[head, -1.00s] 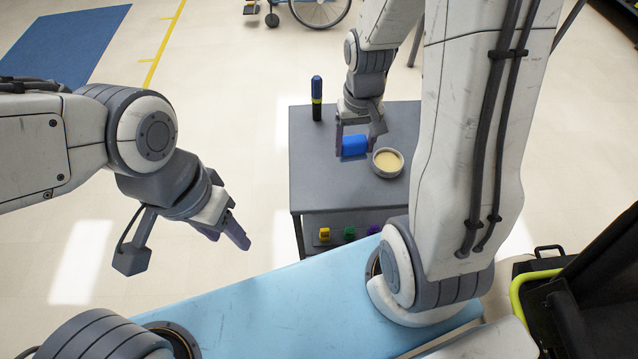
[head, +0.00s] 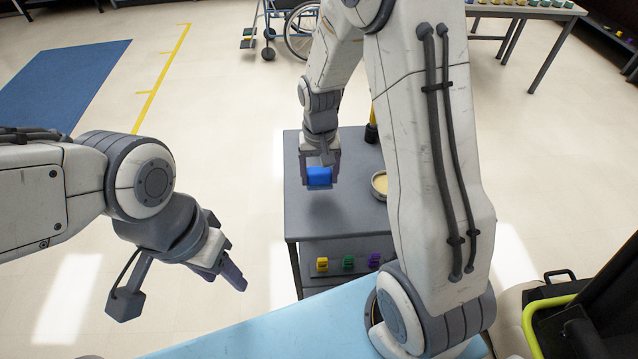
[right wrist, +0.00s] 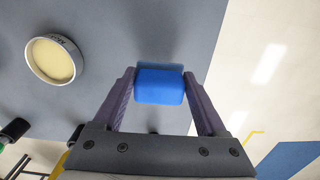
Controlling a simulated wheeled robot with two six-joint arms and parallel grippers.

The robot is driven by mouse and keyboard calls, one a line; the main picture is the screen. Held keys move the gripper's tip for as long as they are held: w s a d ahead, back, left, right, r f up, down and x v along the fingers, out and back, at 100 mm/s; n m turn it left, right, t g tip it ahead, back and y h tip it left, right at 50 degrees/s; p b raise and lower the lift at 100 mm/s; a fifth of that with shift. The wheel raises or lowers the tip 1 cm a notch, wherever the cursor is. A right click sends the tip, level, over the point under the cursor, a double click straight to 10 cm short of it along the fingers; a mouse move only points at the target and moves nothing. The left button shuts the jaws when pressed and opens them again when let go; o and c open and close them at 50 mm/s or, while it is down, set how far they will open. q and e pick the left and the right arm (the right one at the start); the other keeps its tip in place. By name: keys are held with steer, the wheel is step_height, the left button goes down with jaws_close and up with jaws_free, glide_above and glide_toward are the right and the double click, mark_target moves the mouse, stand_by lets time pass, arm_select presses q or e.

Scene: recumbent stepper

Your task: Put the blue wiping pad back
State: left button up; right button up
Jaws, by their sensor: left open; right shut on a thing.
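The blue wiping pad (head: 319,177) is between the fingers of my right gripper (head: 320,172), which is shut on it. The pad is over the grey cart top (head: 345,215), apparently held above it. In the right wrist view the blue pad (right wrist: 160,84) sits between the two purple fingertips of my right gripper (right wrist: 159,88). My left gripper (head: 228,268) is open and empty, over the floor left of the cart.
A round tin with cream contents (head: 379,185) stands on the cart, right of the pad, partly behind my right arm; it also shows in the right wrist view (right wrist: 53,59). Yellow, green and purple items sit on the lower shelf. A light blue surface (head: 270,325) lies in front.

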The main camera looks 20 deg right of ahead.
mark_target(318, 183)
steer(key=shift+w+a+f, duration=0.1)
steer(key=shift+w+f, duration=0.05)
steer(key=shift+f, duration=1.95)
steer(key=shift+f, duration=0.2)
steer(key=o, duration=1.2)
steer(key=shift+o, duration=0.2)
step_height(318, 183, up, 12)
steer(key=shift+f, duration=0.1)
steer(key=s+a+r+n, duration=0.5)
steer(key=s+a, duration=0.4)
steer(key=a, duration=0.1)
steer(key=s+a+n, duration=0.1)
steer(key=s+n, duration=0.1)
steer(key=s, duration=0.5)
steer(key=s+a+n+y, duration=0.1)
steer(key=s+a+n, duration=0.1)
steer(key=s, duration=0.4)
steer(key=shift+s+a+r+n, duration=0.3)
steer(key=shift+s+r+n, duration=0.1)
steer(key=shift+n, duration=0.4)
